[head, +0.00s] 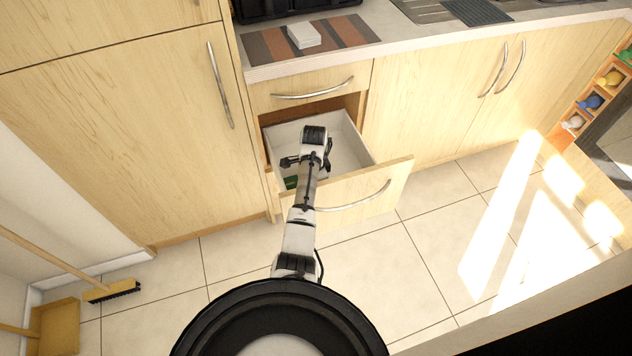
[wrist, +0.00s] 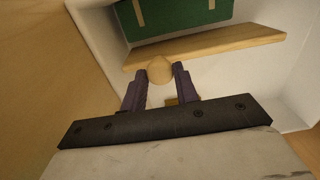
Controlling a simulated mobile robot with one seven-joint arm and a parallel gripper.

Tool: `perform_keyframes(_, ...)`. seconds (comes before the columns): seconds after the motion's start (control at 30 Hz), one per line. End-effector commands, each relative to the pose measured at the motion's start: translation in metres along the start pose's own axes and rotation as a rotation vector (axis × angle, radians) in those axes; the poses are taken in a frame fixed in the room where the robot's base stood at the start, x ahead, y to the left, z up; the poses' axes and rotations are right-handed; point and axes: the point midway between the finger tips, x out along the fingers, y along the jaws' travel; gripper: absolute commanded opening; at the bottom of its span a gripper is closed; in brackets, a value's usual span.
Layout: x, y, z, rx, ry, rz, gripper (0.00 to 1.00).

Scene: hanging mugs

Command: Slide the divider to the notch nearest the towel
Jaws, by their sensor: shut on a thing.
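The divider (wrist: 215,44) is a pale wooden board across the white drawer in the wrist view, with a round wooden knob (wrist: 160,70) on its near side. My gripper (wrist: 163,76) is shut on this knob, one dark finger on each side. A green item with tan bands (wrist: 175,18) lies just beyond the divider; I cannot tell whether it is the towel. A bit of green (head: 291,182) also shows at the drawer's left in the head view. There my arm covers the divider and much of the drawer. No notches are clearly visible.
The open drawer (head: 352,146) has white walls and a wooden front (head: 385,180) with a bar handle. A closed drawer (head: 310,88) is above it. The counter holds a striped mat (head: 345,32) with a white block (head: 304,35). Floor to the right is clear.

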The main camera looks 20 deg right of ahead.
Motion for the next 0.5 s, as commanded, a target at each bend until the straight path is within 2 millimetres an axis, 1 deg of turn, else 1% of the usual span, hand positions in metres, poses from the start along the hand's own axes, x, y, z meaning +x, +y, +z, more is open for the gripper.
perform_keyframes(0.03,-0.0001,-0.0012,0.0042,-0.007,-0.007,0.0,0.0)
perform_keyframes(0.1,-0.0001,-0.0012,0.0046,-0.007,-0.008,0.0,0.0)
perform_keyframes(0.13,0.0,-0.0013,0.0047,-0.008,-0.008,0.0,0.32)
perform_keyframes(0.27,0.0,-0.0011,0.0041,-0.007,-0.007,0.0,0.49)
perform_keyframes(0.3,0.0,-0.001,0.0037,-0.006,-0.007,0.0,0.52)
perform_keyframes(0.5,0.0,-0.0007,0.0026,-0.004,-0.005,0.0,0.52)
